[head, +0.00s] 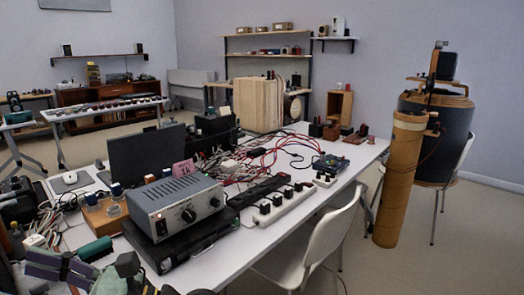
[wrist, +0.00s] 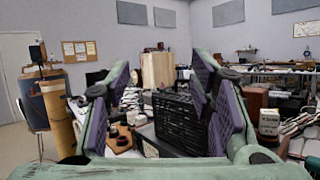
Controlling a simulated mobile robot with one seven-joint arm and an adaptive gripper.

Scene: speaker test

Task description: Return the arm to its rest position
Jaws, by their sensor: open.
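My gripper (wrist: 160,72) is open in the wrist view, its green fingers with purple pads spread apart. No object is held between them. Beyond the gap I see a black slatted case (wrist: 178,118) and a pale wooden box (wrist: 158,70). In the head view, part of my gripper (head: 92,268) shows at the lower left corner, by the near left end of the cluttered table. The rest of my arm is largely out of view.
The white table (head: 318,188) holds a grey amplifier box (head: 176,206), power strips and tangled cables. A white chair (head: 318,240) stands at its near side. A tall tan cylinder (head: 398,180) and a dark drum stand at right. Floor is open at far right.

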